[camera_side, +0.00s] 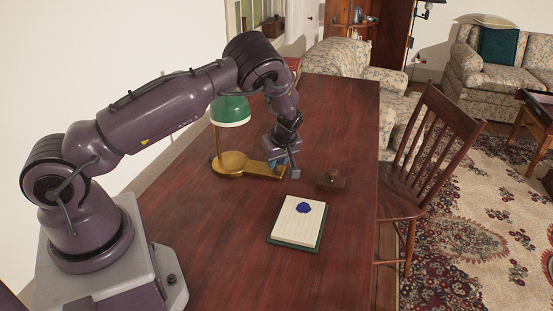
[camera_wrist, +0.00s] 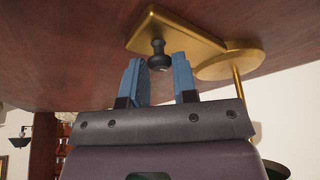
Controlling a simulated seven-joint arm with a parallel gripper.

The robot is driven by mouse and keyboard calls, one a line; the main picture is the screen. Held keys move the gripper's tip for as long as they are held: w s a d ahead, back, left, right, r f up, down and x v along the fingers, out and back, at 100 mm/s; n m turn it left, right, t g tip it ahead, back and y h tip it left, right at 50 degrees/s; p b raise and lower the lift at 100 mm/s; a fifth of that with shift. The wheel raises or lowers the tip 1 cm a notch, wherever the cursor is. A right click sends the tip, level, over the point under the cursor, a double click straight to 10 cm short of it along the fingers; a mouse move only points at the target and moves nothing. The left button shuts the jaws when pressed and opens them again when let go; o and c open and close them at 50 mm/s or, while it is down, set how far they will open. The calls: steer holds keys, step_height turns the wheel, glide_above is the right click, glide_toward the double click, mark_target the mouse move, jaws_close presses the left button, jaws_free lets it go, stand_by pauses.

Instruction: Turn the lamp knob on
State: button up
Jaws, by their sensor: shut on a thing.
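The desk lamp has a green shade (camera_side: 231,111) and a brass base (camera_side: 228,164) on the dark red table. In the wrist view, its flat brass base (camera_wrist: 195,38) shows with a small black knob (camera_wrist: 158,56) on it. My gripper (camera_side: 284,171) is down at the right end of the base in the side view. The knob is hidden by my gripper in the side view.
A wooden chair (camera_side: 430,140) stands at the table's right edge.

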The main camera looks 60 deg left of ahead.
steer(key=shift+m, duration=0.3)
steer(key=m+t, duration=0.1)
steer(key=m, duration=0.1)
steer(key=m+t, duration=0.1)
steer(key=m, duration=0.1)
steer(key=shift+s+a, duration=0.1)
steer(key=shift+s, duration=0.1)
steer(key=m, duration=0.2)
steer(key=m+t+h, duration=0.1)
steer(key=m, duration=0.1)
steer(key=shift+s+a+r+m, duration=0.1)
steer(key=shift+a+m, duration=0.05)
steer(key=shift+m, duration=0.25)
steer(key=m+h, duration=0.1)
steer(key=m, duration=0.1)
steer(key=m+t, duration=0.1)
steer(key=m, duration=0.1)
steer(key=shift+s+a+m+h, duration=0.1)
steer(key=shift+a+m+h, duration=0.05)
steer(key=shift+m+h, duration=0.2)
steer(key=shift+a+m+t+h, duration=0.15)
steer(key=shift+m+h, duration=0.3)
steer(key=shift+m, duration=0.5)
steer(key=shift+d+m+t+h, duration=0.15)
steer(key=shift+m+h, duration=0.25)
steer(key=shift+m, duration=0.5)
steer(key=shift+a, duration=0.1)
steer(key=o, duration=0.9)
